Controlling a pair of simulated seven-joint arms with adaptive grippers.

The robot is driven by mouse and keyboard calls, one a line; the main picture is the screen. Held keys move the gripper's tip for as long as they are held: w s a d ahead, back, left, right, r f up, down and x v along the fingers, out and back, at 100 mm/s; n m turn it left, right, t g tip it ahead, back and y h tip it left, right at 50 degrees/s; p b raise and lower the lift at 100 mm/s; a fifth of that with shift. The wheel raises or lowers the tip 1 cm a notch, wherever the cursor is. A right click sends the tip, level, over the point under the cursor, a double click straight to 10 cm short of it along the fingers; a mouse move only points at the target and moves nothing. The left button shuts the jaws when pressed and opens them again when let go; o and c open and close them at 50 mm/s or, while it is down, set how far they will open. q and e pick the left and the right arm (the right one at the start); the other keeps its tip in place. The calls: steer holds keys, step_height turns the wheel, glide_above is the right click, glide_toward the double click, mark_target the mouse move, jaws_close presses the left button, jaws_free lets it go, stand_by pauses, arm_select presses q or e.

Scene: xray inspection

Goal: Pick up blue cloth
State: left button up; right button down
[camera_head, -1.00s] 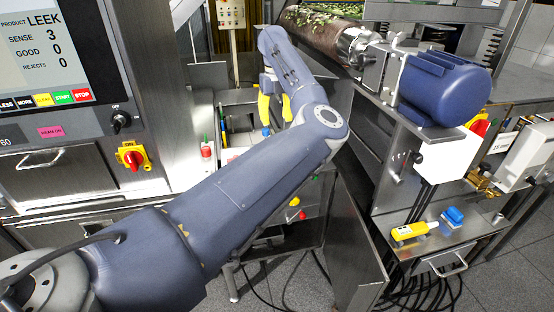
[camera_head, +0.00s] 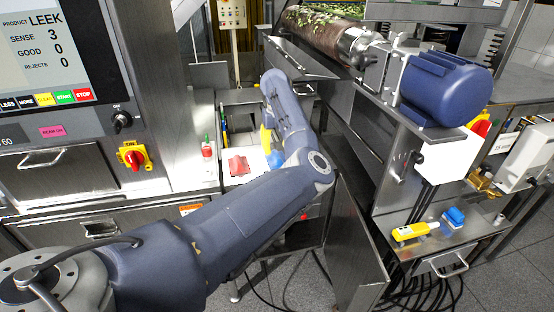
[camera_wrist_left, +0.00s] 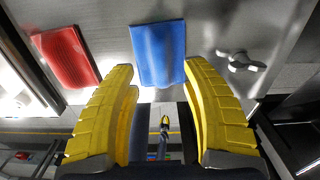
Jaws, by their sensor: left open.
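The blue cloth (camera_wrist_left: 157,50) lies flat on a grey metal surface in the left wrist view, just ahead of the fingertips and centred between them. In the head view only a small part of the blue cloth (camera_head: 275,159) shows beside my arm. My left gripper (camera_wrist_left: 159,70) has its two yellow fingers spread wide with nothing between them. In the head view my left gripper (camera_head: 267,141) is partly hidden by my own arm, above the work surface. My right gripper is not in view.
A red cloth (camera_wrist_left: 66,56) lies left of the blue one; it also shows in the head view (camera_head: 238,165). A metal wing-shaped knob (camera_wrist_left: 240,62) is at the right. A conveyor with a blue motor (camera_head: 445,88) and a control cabinet (camera_head: 125,60) flank the arm.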

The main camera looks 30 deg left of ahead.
mark_target(277, 153)
arm_select(q)
steer(key=shift+w+f, duration=0.1)
steer(key=shift+f, duration=1.65)
steer(key=shift+c, duration=0.3)
jaws_close()
